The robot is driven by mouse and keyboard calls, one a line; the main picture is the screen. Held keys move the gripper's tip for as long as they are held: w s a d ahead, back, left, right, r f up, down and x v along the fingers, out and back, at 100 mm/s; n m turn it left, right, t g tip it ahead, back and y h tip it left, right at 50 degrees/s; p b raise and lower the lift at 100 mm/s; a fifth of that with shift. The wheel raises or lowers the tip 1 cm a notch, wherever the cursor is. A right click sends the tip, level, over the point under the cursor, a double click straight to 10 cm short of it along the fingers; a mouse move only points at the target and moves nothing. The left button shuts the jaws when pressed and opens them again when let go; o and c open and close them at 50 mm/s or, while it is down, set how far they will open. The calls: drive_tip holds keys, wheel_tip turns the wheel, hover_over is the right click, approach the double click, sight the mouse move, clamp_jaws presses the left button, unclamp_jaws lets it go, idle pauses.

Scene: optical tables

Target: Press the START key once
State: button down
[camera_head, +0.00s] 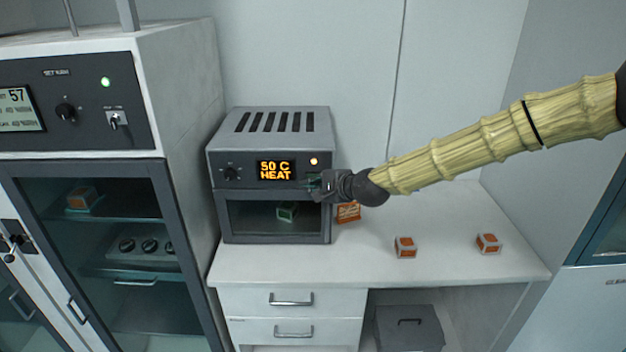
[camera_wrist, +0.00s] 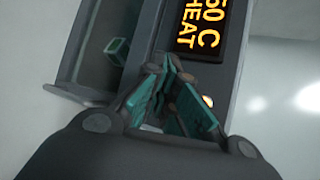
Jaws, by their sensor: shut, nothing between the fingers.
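A grey benchtop oven (camera_head: 270,175) stands on the white bench. Its display (camera_head: 276,170) reads "50 C HEAT" in orange; the display also shows, turned sideways, in the wrist view (camera_wrist: 200,27). My gripper (camera_head: 316,186) is shut and empty, at the right end of the oven's front panel, below the lamp. In the wrist view my gripper's fingers (camera_wrist: 172,85) are close to the panel. The START key cannot be made out; my fingers cover that part of the panel. I cannot tell whether they touch it.
A green-and-white box (camera_head: 287,212) sits behind the oven's shut glass door. An orange box (camera_head: 348,212) stands right of the oven, partly behind my gripper. Two orange-and-white boxes (camera_head: 405,247) (camera_head: 488,243) lie further right. A tall cabinet (camera_head: 90,230) stands at left.

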drive_tip(key=shift+s, duration=0.1)
drive_tip(key=shift+s, duration=2.45)
drive_tip(key=s+d+f+n+g+h+b, duration=0.1)
drive_tip(key=s+d+f+n+g, duration=0.1)
drive_tip(key=s+f, duration=0.7)
drive_tip(key=s+d+f+n+g+h+b, duration=0.1)
drive_tip(key=s+d+f+n+g+h, duration=0.15)
drive_tip(key=s+f, duration=0.7)
drive_tip(key=s+d+f+n+g, duration=0.1)
drive_tip(key=s+d+f+n, duration=0.15)
drive_tip(key=f, duration=1.25)
drive_tip(key=s+d+f+n+g+h, duration=0.1)
drive_tip(key=s+d+f, duration=0.3)
drive_tip(key=s, duration=0.5)
drive_tip(key=s+d+f+n+g+h+b, duration=0.1)
drive_tip(key=s+d+f+n+g+h, duration=0.1)
drive_tip(key=s+d, duration=0.4)
drive_tip(key=s+d+f+n+g+h+b, duration=0.1)
drive_tip(key=s+d+f, duration=0.5)
drive_tip(key=s, duration=0.7)
drive_tip(key=shift+s+f+n+h, duration=0.15)
drive_tip(key=shift+f+n+h, duration=0.3)
drive_tip(key=shift+n, duration=0.75)
